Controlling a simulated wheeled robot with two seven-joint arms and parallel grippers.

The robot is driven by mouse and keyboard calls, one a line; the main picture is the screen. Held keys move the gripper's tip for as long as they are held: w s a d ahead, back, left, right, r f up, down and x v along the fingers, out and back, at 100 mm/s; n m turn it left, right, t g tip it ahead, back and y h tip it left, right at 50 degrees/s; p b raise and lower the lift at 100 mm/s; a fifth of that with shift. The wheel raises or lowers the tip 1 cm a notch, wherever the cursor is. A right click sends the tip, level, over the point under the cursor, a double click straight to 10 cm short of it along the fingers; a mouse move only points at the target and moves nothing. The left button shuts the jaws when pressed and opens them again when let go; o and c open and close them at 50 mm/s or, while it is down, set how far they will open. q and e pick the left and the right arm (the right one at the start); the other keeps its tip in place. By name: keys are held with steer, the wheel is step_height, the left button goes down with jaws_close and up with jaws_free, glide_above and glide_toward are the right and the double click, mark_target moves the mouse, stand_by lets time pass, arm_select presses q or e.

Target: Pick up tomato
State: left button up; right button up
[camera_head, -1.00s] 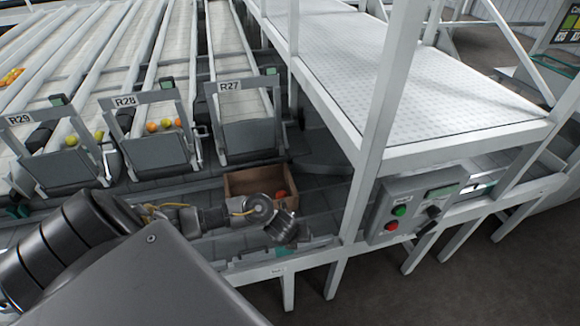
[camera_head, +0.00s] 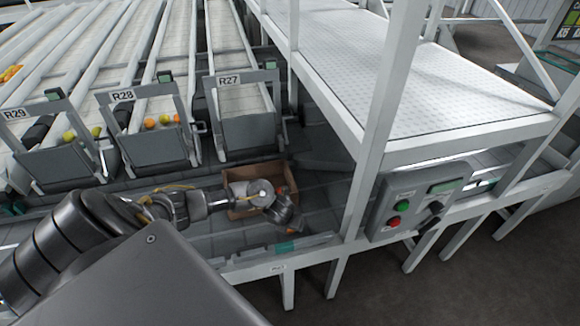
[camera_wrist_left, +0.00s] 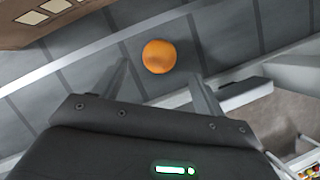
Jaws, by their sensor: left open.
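A round orange tomato (camera_wrist_left: 159,56) lies on a grey slatted surface in the left wrist view. It shows beyond and between the fingers of my left gripper (camera_wrist_left: 160,73), which is open with nothing held. A sliver of orange-red (camera_head: 291,179) shows at the box's right side, partly hidden by my arm. I cannot tell whether it is the same tomato. My right gripper is not in view.
Chutes labelled R29, R28 and R27 (camera_head: 250,135) stand behind, with several tomatoes in two of them. A white post (camera_head: 378,130) and a grey control box (camera_head: 420,200) stand to the right. A brown cardboard edge (camera_wrist_left: 40,28) fills the wrist view's top left.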

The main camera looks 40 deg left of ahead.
arm_select(q)
steer(key=x, duration=0.3)
steer(key=b+x, duration=0.1)
steer(key=x, duration=0.1)
steer(key=shift+w+a, duration=0.15)
steer(key=shift+w, duration=0.15)
steer(key=shift+r, duration=0.1)
steer(key=c, duration=0.8)
